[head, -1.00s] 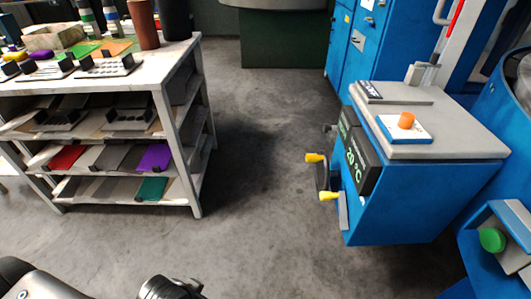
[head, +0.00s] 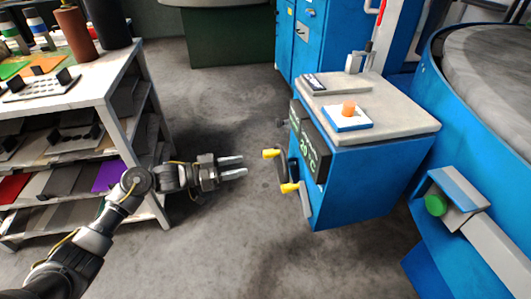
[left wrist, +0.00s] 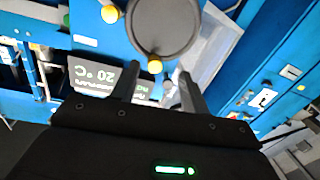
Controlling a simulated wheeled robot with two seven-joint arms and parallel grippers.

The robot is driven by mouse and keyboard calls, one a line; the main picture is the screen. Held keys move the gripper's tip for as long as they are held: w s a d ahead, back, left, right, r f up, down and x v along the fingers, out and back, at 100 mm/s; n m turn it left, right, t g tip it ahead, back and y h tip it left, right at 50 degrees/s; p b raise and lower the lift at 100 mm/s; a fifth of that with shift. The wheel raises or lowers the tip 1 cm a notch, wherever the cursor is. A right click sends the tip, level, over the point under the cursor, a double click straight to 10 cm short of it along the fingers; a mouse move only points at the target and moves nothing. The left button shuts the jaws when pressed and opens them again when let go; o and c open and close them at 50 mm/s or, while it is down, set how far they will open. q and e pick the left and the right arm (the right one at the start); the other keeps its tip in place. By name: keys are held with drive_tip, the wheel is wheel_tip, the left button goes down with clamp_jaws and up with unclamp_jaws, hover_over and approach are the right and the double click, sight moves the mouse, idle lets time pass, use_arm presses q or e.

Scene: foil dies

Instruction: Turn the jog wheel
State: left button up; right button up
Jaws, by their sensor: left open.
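The jog wheel (head: 281,171) is a dark disc on the left face of the blue machine (head: 355,188), seen nearly edge-on in the head view. My left gripper (head: 244,165) is open and empty, pointing right at the wheel with a small gap between. Its fingers also show in the left wrist view (left wrist: 158,76). My right gripper is out of view.
A dark display reading 20 °C (head: 308,150) sits beside the wheel. An orange knob (head: 348,107) is on the machine's top. A shelf rack (head: 150,130) stands at left, close to my left arm. A green button (head: 436,205) is at right. Floor between rack and machine is clear.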

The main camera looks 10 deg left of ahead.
sight(264, 155)
use_arm(q)
drive_tip(key=shift+g+h, duration=0.5)
drive_tip(key=shift+g, duration=0.1)
drive_tip(key=w+d, duration=0.1)
drive_tip(key=d, duration=0.1)
drive_tip(key=w+d+r, duration=0.1)
drive_tip(key=d, duration=0.2)
drive_tip(key=w+d+r, duration=0.1)
drive_tip(key=d, duration=0.2)
drive_tip(key=shift+w+d+r, duration=0.1)
drive_tip(key=shift+w, duration=0.05)
drive_tip(key=shift+w+d, duration=0.15)
drive_tip(key=shift+d, duration=0.3)
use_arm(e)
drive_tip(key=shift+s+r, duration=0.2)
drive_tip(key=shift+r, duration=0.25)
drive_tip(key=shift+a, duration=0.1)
